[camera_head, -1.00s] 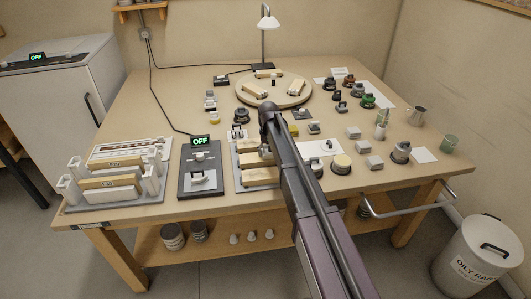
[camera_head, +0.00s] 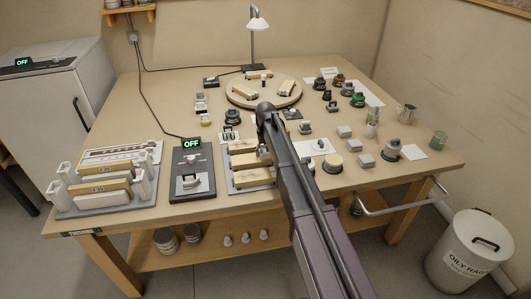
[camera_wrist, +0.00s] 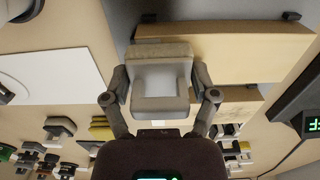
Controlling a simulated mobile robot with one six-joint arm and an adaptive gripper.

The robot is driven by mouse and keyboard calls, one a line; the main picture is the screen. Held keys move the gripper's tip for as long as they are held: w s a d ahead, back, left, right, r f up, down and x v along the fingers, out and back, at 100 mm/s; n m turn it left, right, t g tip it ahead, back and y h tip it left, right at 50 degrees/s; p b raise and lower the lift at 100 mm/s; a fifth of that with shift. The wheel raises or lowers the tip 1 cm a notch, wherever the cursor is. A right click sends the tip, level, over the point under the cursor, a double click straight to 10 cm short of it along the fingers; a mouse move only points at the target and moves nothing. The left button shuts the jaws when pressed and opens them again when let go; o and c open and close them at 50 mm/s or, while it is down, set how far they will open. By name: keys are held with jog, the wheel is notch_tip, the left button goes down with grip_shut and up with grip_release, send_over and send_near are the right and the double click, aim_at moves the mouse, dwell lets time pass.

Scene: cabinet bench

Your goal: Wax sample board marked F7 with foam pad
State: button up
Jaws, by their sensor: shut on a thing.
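My gripper (camera_wrist: 160,88) is shut on a small block with a pale grey handle and a beige layer, which looks like the foam pad (camera_wrist: 160,50). In the wrist view the pad overlaps a long pale wooden board (camera_wrist: 245,55); I cannot tell if they touch. In the head view my arm hides most of the gripper and pad, beside pale boards (camera_head: 250,176) lying in a grey tray (camera_head: 232,189). No F7 mark is readable. Further labelled boards (camera_head: 100,187) stand in a rack at the left, their marks too small to read.
A dark device (camera_head: 193,170) with an OFF display stands left of the tray. A round turntable (camera_head: 240,102) with boards is at the back. Several tins and pads crowd the right side. A white card (camera_head: 318,148) and a yellow-topped round pad (camera_head: 333,163) lie right of my arm.

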aim_at(239, 160)
jog(key=shift+s+a, duration=0.2)
jog(key=shift+a, duration=0.7)
jog(key=shift+s+a, duration=0.2)
jog(key=shift+a, duration=0.65)
jog(key=shift+a, duration=0.1)
jog(key=shift+s+a, duration=0.2)
jog(key=shift+a, duration=0.6)
jog(key=shift+s+a, duration=0.2)
jog(key=shift+a, duration=0.6)
jog(key=shift+a, duration=0.15)
jog(key=shift+s+a, duration=0.2)
jog(key=shift+a, duration=0.6)
jog(key=shift+s+a, duration=0.2)
jog(key=shift+a, duration=0.6)
jog(key=shift+a, duration=0.1)
jog(key=shift+s+a, duration=0.2)
jog(key=shift+a, duration=0.6)
jog(key=shift+s+a, duration=0.2)
jog(key=shift+a, duration=0.6)
